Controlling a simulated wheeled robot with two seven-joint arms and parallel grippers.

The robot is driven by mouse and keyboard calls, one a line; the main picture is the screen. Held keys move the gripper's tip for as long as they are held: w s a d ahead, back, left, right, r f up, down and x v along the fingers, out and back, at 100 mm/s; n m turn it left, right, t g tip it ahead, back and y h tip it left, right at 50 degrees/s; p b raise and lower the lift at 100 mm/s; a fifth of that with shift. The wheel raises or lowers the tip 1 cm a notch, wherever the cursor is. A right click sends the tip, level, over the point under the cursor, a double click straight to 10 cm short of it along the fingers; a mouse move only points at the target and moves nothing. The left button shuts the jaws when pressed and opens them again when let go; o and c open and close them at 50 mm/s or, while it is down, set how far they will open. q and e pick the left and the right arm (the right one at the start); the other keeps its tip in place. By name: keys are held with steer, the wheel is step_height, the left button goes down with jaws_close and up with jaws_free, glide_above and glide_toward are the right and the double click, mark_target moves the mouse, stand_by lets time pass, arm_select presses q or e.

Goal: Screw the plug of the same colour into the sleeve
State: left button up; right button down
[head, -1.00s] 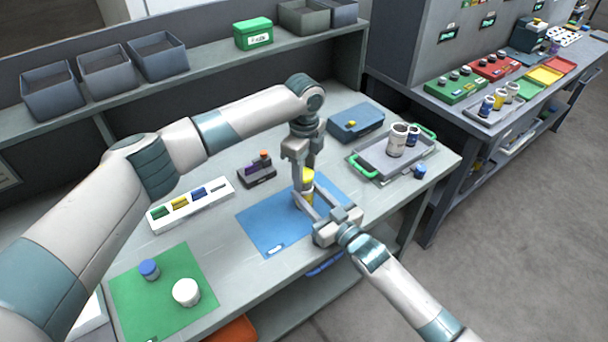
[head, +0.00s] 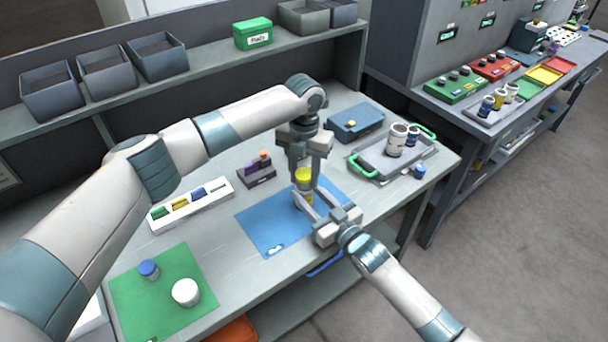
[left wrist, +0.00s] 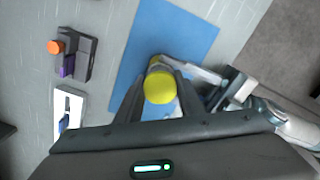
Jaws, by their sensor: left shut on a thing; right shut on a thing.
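A yellow plug (head: 304,176) sits upright at the top of a sleeve (head: 307,198) over the blue mat (head: 262,226). How deep it sits in the sleeve cannot be told. My left gripper (head: 304,178) comes down from above and is shut on the plug. In the left wrist view the plug's round yellow top (left wrist: 160,87) lies between the two dark fingers. My right gripper (head: 309,201) reaches in from the front right and is shut around the sleeve, below the left gripper. Its fingers hide part of the sleeve.
A white rack (head: 158,222) with coloured slots and a dark purple-orange fixture (head: 257,176) lie to the left. A green mat (head: 190,258) bears a blue-topped piece and a white round piece. A grey tray (head: 372,160) with cups and a blue box (head: 356,124) stand to the right.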

arm_select(q)
steer(key=shift+d+r+m, duration=0.1)
steer(key=shift+r+m, duration=0.05)
steer(key=shift+m, duration=0.95)
steer(key=shift+d+r+m, duration=0.1)
steer(key=shift+d+m, duration=0.3)
steer(key=shift+m, duration=0.8)
steer(key=shift+s+a+m, duration=0.1)
steer(key=shift+a+m, duration=0.15)
steer(key=shift+m, duration=0.45)
steer(key=o, duration=1)
steer(key=shift+o, duration=0.5)
steer(key=shift+a, duration=0.1)
